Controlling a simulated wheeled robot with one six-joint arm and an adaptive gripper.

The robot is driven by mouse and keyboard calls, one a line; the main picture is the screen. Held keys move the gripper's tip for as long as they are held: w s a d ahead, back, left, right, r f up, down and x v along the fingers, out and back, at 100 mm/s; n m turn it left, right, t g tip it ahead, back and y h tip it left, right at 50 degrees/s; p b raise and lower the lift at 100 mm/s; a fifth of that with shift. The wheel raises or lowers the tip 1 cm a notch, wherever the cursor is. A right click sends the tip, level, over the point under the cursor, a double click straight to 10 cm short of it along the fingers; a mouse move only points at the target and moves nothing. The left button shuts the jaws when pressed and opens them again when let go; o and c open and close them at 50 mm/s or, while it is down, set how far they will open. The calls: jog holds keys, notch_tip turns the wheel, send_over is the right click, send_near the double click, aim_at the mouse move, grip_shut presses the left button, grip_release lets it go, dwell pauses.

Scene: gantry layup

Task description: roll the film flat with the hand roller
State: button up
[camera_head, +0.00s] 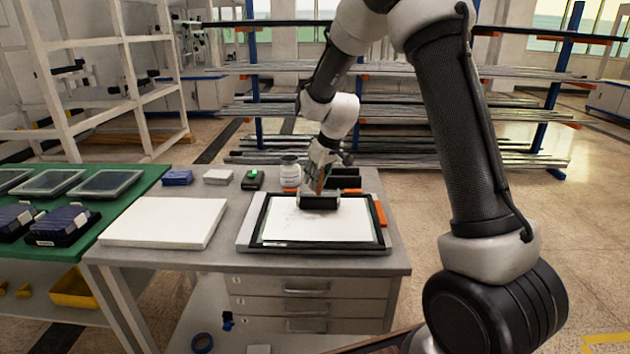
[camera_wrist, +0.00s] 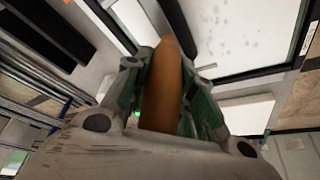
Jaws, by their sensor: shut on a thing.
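The film (camera_head: 312,226) is a white sheet in a black frame on the grey workbench (camera_head: 376,261). Small dark specks show on the film in the wrist view (camera_wrist: 222,28). My gripper (camera_head: 319,178) is shut on the upright orange-brown handle of the hand roller (camera_head: 319,201). The handle (camera_wrist: 166,85) stands between my green-sided fingers in the wrist view. The black roller sits at the far edge of the film, near its middle. It appears to touch the film, but I cannot be sure. In the wrist view the roller's drum is mostly hidden by my gripper.
A white slab (camera_head: 165,221) lies left of the frame. Behind are a white jar (camera_head: 290,171), a green-lit black device (camera_head: 253,179), a blue box (camera_head: 177,177) and black blocks (camera_head: 345,180). An orange bar (camera_head: 379,210) lies at the frame's right. A green table (camera_head: 110,202) adjoins on the left.

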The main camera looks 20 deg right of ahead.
jog(key=shift+w+d+f, duration=0.1)
jog(key=shift+w+d, duration=0.1)
jog(key=shift+w, duration=0.45)
jog(key=shift+w+d, duration=0.2)
jog(key=shift+w, duration=0.4)
jog(key=shift+s+a+r, duration=0.1)
jog(key=shift+s+a, duration=0.15)
jog(key=shift+s, duration=0.6)
jog(key=shift+s+a+r, duration=0.1)
jog(key=shift+s+a, duration=0.2)
jog(key=shift+s, duration=0.55)
jog(key=shift+s+a, duration=0.25)
jog(key=shift+s, duration=0.6)
jog(key=s+a, duration=0.2)
jog(key=s, duration=0.6)
jog(key=shift+a+f, duration=0.2)
jog(key=shift+a, duration=0.1)
notch_tip(320, 180, up, 5)
jog(key=shift+r, duration=0.1)
